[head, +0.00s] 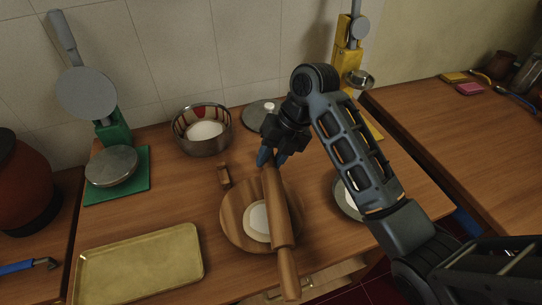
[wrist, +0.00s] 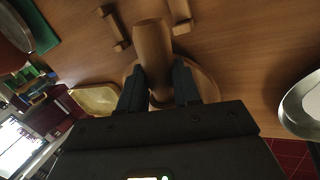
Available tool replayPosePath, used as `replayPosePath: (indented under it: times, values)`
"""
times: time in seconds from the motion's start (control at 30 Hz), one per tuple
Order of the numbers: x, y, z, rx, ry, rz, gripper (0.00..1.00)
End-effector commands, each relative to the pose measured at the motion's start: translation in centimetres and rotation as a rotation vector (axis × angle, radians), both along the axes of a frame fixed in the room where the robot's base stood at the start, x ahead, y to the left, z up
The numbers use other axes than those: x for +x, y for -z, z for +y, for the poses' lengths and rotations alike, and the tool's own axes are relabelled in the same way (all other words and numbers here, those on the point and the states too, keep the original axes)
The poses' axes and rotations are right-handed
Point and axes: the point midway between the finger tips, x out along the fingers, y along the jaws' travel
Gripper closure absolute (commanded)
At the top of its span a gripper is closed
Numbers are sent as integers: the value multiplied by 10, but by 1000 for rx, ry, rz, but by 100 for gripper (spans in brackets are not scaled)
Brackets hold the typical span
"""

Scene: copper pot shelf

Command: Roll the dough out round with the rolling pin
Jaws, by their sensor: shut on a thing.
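The rolling pin (head: 278,215) is wooden and lies lengthwise over the right part of a round wooden board (head: 233,222). The pale, flat dough (head: 257,218) is on the board, and the pin covers its right side; I cannot tell if they touch. My gripper (head: 270,160) is shut on the pin's far end. In the wrist view, my gripper's fingers (wrist: 159,85) sit on both sides of the pin (wrist: 152,45), with the board (wrist: 207,85) below. The dough is hidden there.
A gold tray (head: 140,266) lies front left. A bowl of white stuff (head: 203,130) and a grey lid (head: 260,113) stand behind the board. A green-based press (head: 112,165) is left, a yellow one (head: 347,60) behind. A pale dish (head: 344,200) sits right, partly behind my arm.

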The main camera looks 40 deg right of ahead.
Motion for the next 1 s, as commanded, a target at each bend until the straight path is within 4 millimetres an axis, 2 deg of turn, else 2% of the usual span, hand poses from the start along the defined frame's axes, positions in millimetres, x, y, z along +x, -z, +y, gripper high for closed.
replayPosePath:
  times: [1.0]
  values:
    - [0,11,0,0,0,0,98]
